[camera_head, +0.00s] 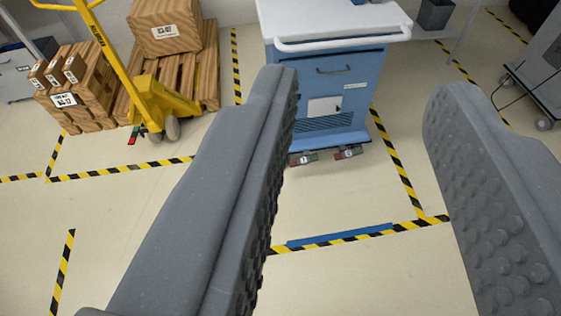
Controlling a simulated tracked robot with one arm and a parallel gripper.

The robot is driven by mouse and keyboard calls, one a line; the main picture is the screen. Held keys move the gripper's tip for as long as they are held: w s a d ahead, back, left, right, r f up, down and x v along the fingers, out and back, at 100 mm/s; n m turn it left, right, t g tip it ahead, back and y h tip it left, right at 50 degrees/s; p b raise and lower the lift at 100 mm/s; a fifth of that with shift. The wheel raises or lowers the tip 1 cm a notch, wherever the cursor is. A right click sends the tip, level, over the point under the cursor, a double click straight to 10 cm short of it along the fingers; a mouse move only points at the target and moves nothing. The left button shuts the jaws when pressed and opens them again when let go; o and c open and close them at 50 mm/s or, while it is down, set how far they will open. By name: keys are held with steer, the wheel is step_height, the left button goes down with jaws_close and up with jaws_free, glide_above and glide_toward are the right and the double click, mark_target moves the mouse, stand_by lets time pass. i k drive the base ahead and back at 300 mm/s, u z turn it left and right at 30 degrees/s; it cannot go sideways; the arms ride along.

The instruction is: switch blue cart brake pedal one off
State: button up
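The blue cart (335,110) stands ahead of me, right of the picture's middle, with a white top and a white handle bar along its front edge. Two small pedals with number labels stick out at its base. Brake pedal one (301,158) is on the left, showing grey with some red and a little green at its ends. The second pedal (348,152) is on the right. My gripper (350,100) is open and empty, its two grey studded fingers wide apart in the foreground. The pedals show between the fingers, well beyond them and apart from them.
Yellow-black floor tape marks bays, with a blue strip (340,235) on the floor before the cart. A yellow pallet jack (150,98) and wooden pallets with boxes (168,27) stand at the left. A grey cart (540,62) is at the right. The floor in front is clear.

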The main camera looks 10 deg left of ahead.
mark_target(303, 160)
steer(key=u, duration=0.1)
steer(key=i, duration=1)
steer(key=k, duration=1.35)
steer(key=z, duration=0.55)
steer(key=i, duration=1.75)
steer(key=u, duration=0.55)
